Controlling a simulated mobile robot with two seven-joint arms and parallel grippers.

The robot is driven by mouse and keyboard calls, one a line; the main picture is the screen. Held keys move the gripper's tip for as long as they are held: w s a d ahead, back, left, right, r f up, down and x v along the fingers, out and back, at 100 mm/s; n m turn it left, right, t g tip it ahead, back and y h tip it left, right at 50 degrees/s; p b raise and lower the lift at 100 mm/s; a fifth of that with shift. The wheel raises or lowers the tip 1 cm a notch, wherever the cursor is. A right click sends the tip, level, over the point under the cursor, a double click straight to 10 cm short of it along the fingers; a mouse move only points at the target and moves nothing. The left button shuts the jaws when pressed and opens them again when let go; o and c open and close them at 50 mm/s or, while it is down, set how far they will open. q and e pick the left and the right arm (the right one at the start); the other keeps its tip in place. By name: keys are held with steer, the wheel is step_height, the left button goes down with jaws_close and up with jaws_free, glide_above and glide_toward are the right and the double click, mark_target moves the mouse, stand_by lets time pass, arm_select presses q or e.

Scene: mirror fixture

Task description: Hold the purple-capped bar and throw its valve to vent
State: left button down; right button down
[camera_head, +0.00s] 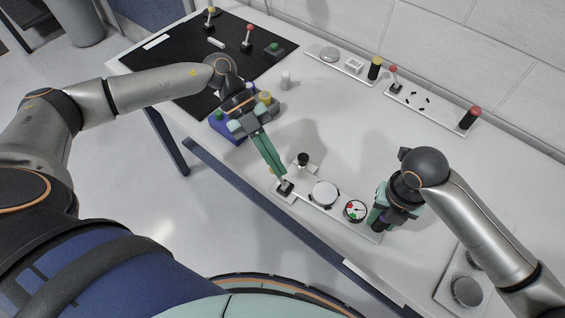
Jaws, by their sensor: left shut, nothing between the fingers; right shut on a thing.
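The bar (335,214) lies at the near edge of the white table, carrying a white disc (323,194) and a round dial (355,210) with red and green marks. My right gripper (381,218) is shut around the dark post at the bar's right end; a bit of purple (396,215) shows there, mostly covered by the gripper. My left gripper (284,180) is shut and empty, its green fingers pointing down at a small black valve base (286,188) at the bar's left end. The fingertips hide the lever, so contact and its position cannot be told.
A black-knobbed piece (303,159) stands just behind the bar. A yellow-capped bar (345,67) and a red-capped bar (431,110) lie along the wall. A blue holder (228,127) sits beside my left wrist. A black mat (180,60) bears small levers. The table's middle is clear.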

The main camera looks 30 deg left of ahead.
arm_select(q)
steer(key=shift+r, duration=0.2)
steer(key=a+r, duration=0.6)
steer(key=r, duration=0.1)
steer(key=shift+w+r, duration=0.15)
steer(key=shift+w, duration=0.1)
stand_by(0.3)
